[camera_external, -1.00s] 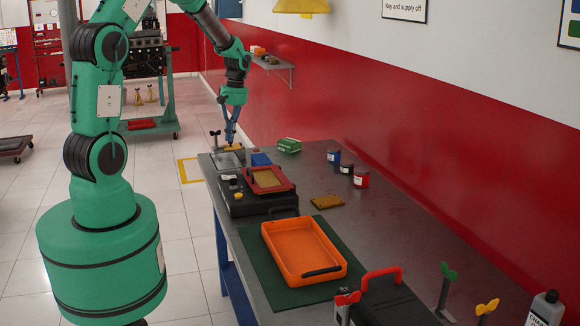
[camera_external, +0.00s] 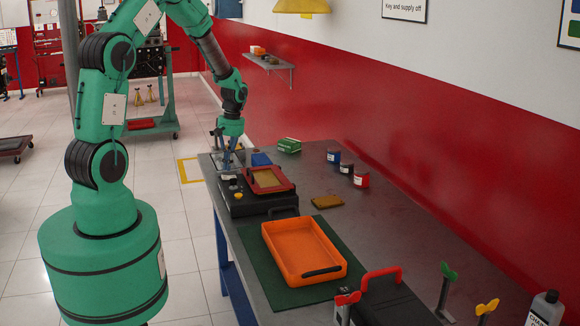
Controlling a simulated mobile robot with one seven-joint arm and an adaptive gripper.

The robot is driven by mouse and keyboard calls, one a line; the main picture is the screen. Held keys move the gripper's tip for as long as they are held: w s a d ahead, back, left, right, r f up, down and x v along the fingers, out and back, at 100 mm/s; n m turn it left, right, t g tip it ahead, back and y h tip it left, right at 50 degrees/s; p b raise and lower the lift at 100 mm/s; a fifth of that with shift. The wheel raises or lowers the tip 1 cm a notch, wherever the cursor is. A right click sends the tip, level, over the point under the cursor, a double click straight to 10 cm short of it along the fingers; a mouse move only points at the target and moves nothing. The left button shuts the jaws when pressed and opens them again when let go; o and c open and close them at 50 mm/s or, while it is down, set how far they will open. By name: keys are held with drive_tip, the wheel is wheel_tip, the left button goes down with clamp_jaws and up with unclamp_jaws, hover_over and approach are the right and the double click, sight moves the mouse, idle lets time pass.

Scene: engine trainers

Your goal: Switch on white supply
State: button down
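My gripper (camera_external: 226,166) points down at the far left end of the grey workbench (camera_external: 385,228). It is low, just behind the black unit (camera_external: 262,204) with a red-framed tray on top. Its fingers are small and dark here, and I cannot tell whether they are open or shut. A pale round knob (camera_external: 232,182) and a yellow knob (camera_external: 238,196) sit on the black unit's left side. The gripper appears close to the pale knob; contact cannot be made out. No label naming a white supply is readable.
An orange tray (camera_external: 303,250) lies on a green mat (camera_external: 262,268). Red, green (camera_external: 446,284) and yellow-handled (camera_external: 487,307) upright pieces stand at the front. The bench's middle right is clear.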

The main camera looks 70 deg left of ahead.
sight(229, 177)
drive_tip(key=shift+s+f, duration=0.15)
drive_tip(key=shift+f, duration=1)
